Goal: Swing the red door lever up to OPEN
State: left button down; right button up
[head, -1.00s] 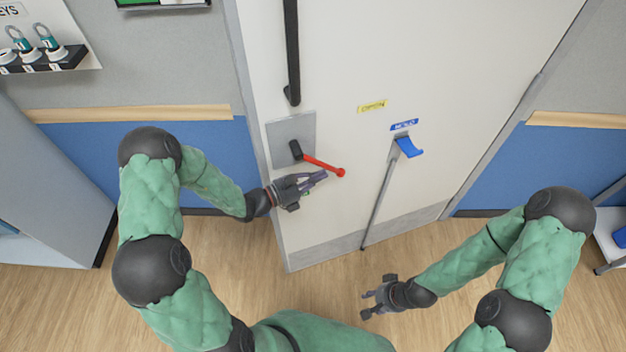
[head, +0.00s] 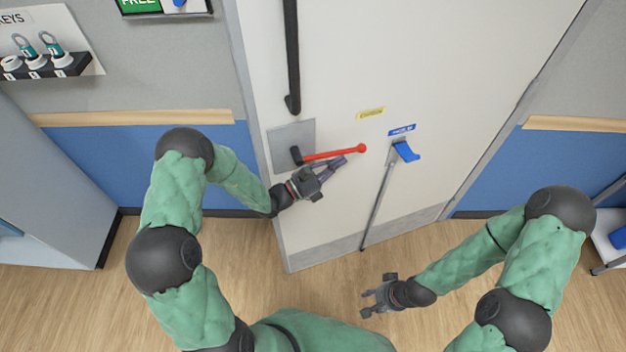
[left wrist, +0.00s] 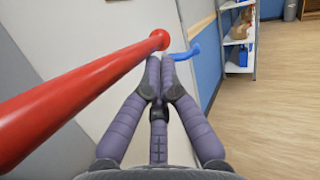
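The red door lever (head: 333,154) runs from a dark pivot on a grey plate (head: 290,135) to a red knob, tilted slightly up to the right. My left gripper (head: 342,161) is just below the lever, its fingers pointing right along it. In the left wrist view the lever (left wrist: 75,97) passes on the left, and the gripper's fingers (left wrist: 160,62) are together with nothing between them. Whether they touch the lever I cannot tell. My right gripper (head: 366,303) is open and empty, low in front of the door.
A blue hook-like handle (head: 405,152) with a long grey rod (head: 377,205) is right of the lever. A black vertical handle (head: 291,60) is above it. A yellow label (head: 371,113) is on the white door (head: 450,90). A grey cabinet (head: 45,170) stands left.

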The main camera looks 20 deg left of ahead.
pick_arm(q)
jog(key=shift+w+d+r, duration=0.1)
jog(key=shift+r, duration=0.25)
pick_arm(e)
jog(key=shift+r, duration=0.3)
